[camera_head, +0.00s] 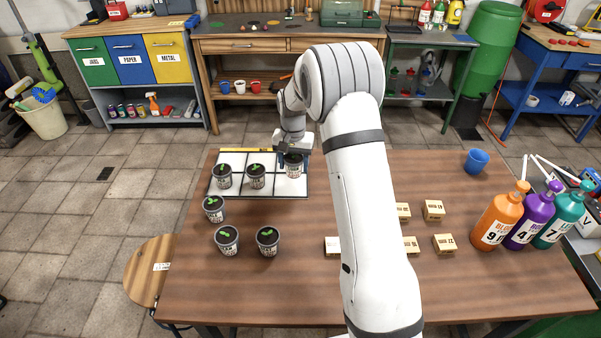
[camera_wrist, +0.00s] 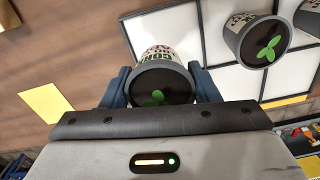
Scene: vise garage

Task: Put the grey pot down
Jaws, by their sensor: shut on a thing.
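The grey pot (camera_head: 293,165) has dark soil, a green sprout and a printed label. It is at the right end of the back row on the white gridded mat (camera_head: 280,191). My gripper (camera_head: 292,154) is shut around it from behind.
Three more pots, one of them (camera_head: 268,241), stand on the wooden table left of my arm. Small labelled boxes (camera_head: 433,210) lie right of my arm, some partly hidden. A blue cup (camera_head: 476,161) and pump bottles (camera_head: 498,219) are at the right. The table's front left is clear.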

